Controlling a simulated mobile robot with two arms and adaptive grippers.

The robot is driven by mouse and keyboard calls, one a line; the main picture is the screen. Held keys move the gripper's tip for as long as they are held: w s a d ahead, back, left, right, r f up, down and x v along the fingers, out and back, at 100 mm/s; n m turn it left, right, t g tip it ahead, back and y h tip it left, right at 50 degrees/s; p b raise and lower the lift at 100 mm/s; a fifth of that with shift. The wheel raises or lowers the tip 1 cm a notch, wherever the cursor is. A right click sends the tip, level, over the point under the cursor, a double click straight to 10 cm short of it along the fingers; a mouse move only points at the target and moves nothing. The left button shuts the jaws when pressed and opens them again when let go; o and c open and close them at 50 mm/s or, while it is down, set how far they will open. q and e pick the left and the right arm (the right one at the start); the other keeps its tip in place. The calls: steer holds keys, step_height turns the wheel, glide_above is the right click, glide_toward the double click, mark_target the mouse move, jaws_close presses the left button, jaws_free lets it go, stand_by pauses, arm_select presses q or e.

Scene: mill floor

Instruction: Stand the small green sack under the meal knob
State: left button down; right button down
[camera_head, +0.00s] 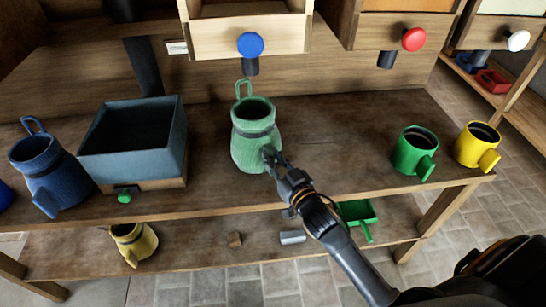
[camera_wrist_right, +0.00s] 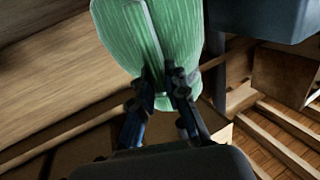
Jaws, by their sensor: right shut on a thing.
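The green sack (camera_head: 255,150), pale green with a dark band and a loop at its top, is upright over the wooden bench, below and in front of the blue knob (camera_head: 250,44) and its dark spout (camera_head: 250,66). Whether its base touches the bench I cannot tell. My right gripper (camera_head: 272,160) is shut on the sack's lower right side. In the right wrist view the fingers (camera_wrist_right: 164,85) pinch the green sack (camera_wrist_right: 145,35). A red knob (camera_head: 414,39) and a white knob (camera_head: 518,41) are farther right. Which knob is the meal one I cannot read. My left gripper is not in view.
A blue-grey box (camera_head: 130,165) and a blue sack (camera_head: 48,172) stand left on the bench. A green mug (camera_head: 413,150) and a yellow mug (camera_head: 476,143) stand right. A lower shelf holds a yellow sack (camera_head: 131,242) and a green scoop (camera_head: 359,212). Bench space right of the sack is free.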

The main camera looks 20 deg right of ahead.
steer(key=c, duration=1.3)
jaws_free()
steer(key=shift+o, duration=0.2)
